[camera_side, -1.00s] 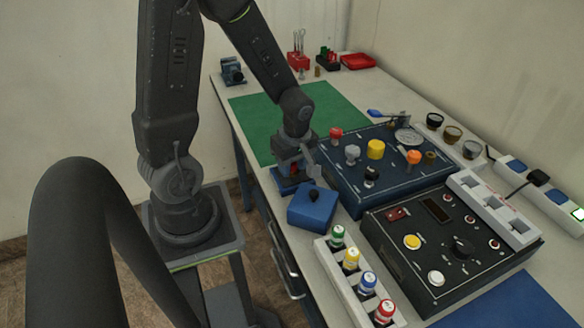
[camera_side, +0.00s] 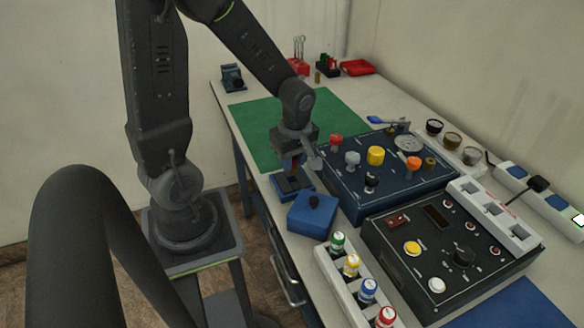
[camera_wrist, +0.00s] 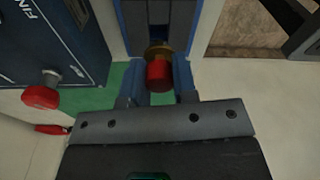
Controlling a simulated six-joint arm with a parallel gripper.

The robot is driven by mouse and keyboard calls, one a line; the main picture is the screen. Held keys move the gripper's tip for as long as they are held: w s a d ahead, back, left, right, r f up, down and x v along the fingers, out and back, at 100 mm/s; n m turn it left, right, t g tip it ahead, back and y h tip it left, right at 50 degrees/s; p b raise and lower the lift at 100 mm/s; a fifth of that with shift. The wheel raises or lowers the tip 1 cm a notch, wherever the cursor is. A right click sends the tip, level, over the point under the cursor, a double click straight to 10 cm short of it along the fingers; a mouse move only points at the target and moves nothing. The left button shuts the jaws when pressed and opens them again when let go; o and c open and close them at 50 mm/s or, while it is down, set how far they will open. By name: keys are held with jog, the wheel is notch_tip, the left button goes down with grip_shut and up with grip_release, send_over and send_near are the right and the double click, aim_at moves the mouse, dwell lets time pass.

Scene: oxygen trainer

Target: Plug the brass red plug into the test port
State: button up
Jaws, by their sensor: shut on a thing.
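My gripper (camera_side: 292,163) is shut on the brass red plug, which shows in the wrist view (camera_wrist: 158,72) as a red cap with a brass end between the two blue fingers. In the side view only a small red patch of the plug shows. The gripper is a little above a blue holder (camera_side: 303,192) with a dark top, left of the blue panel (camera_side: 345,194). The panel carries several coloured knobs and a brass fitting (camera_side: 430,164). I cannot tell which part is the test port.
A blue box (camera_side: 311,217) with a black knob sits in front of the holder. A black control box (camera_side: 400,256) and a rack of coloured bottles (camera_side: 352,264) stand nearer. A red knob (camera_wrist: 40,97) shows in the wrist view. The green mat (camera_side: 250,128) is mostly clear.

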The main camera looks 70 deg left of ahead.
jog(key=s+a+r, duration=0.7)
jog(key=s+a, duration=0.1)
jog(key=w+a+r+m, duration=0.2)
jog(key=w+r+m, duration=0.2)
jog(key=w, duration=0.5)
jog(key=w+d+r+m+t, duration=0.1)
jog(key=w+d+m, duration=0.35)
jog(key=w, duration=0.65)
jog(key=w+d+r+m, duration=0.1)
jog(key=w+d+m, duration=0.35)
jog(key=w, duration=0.65)
jog(key=w+d+f+m+h, duration=0.1)
jog(key=w+d+m, duration=0.4)
jog(key=d, duration=0.8)
jog(key=w, duration=0.3)
jog(key=shift+d+f+t, duration=0.3)
jog(key=shift+f, duration=0.1)
jog(key=shift+f, duration=2.95)
jog(key=shift+f, duration=1.55)
